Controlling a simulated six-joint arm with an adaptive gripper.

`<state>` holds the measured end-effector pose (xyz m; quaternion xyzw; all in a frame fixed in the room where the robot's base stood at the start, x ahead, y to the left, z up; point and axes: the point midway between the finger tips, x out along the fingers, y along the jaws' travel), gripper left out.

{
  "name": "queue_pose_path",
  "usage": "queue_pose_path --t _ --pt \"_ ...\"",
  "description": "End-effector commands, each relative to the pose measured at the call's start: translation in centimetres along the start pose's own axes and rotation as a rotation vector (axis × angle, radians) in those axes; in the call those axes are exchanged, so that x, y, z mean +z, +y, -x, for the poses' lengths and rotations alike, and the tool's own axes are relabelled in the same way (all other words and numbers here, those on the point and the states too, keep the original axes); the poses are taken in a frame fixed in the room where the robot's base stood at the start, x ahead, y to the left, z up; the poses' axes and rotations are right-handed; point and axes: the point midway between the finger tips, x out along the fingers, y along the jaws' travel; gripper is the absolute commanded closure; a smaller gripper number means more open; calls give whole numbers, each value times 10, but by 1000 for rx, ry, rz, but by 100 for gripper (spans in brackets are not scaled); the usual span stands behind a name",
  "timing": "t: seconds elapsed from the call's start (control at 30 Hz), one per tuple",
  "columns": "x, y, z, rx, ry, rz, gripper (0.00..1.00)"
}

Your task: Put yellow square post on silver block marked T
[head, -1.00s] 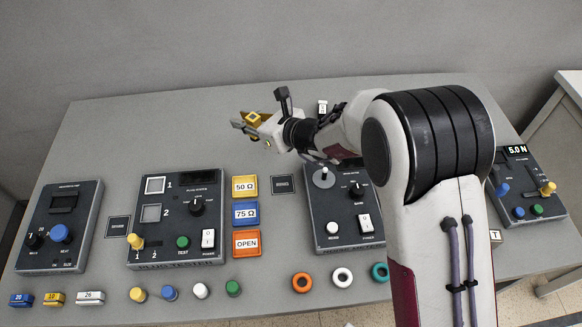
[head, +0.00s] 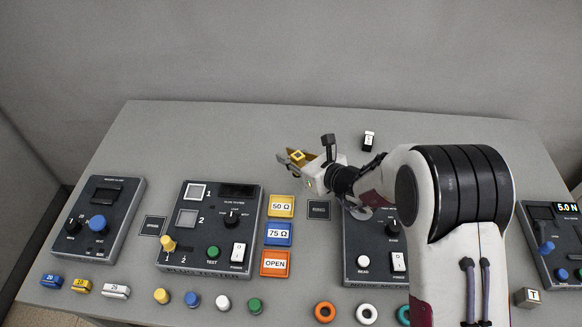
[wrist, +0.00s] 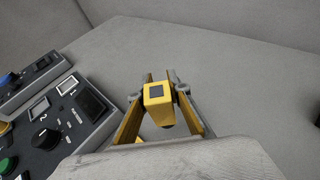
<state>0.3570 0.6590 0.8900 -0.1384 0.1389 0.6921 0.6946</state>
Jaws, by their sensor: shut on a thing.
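My gripper (head: 299,160) is shut on the yellow square post (wrist: 158,106), which has a dark square on its top end. In the wrist view the post sits between the two fingertips. In the head view the post (head: 297,155) shows small at the fingertips, above the rear of the table. The silver block marked T (head: 527,297) is at the front right of the table, to the right of my arm and well apart from the post. Its top looks bare.
Dark panels with knobs stand left (head: 98,220), centre-left (head: 210,227) and far right (head: 556,245); another (head: 365,262) is partly hidden by my arm. Coloured knobs and rings (head: 324,312) line the front edge. A small block (head: 369,140) stands at the rear. The rear left table is clear.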

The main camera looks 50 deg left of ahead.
Motion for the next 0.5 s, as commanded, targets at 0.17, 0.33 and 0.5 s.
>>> queue_pose_path --t 0.17,0.33,0.5 --pt "-6 0 -3 1 -2 2 100" --pt "-6 0 -3 0 -2 2 100" --pt "-7 0 -4 1 -2 1 100"
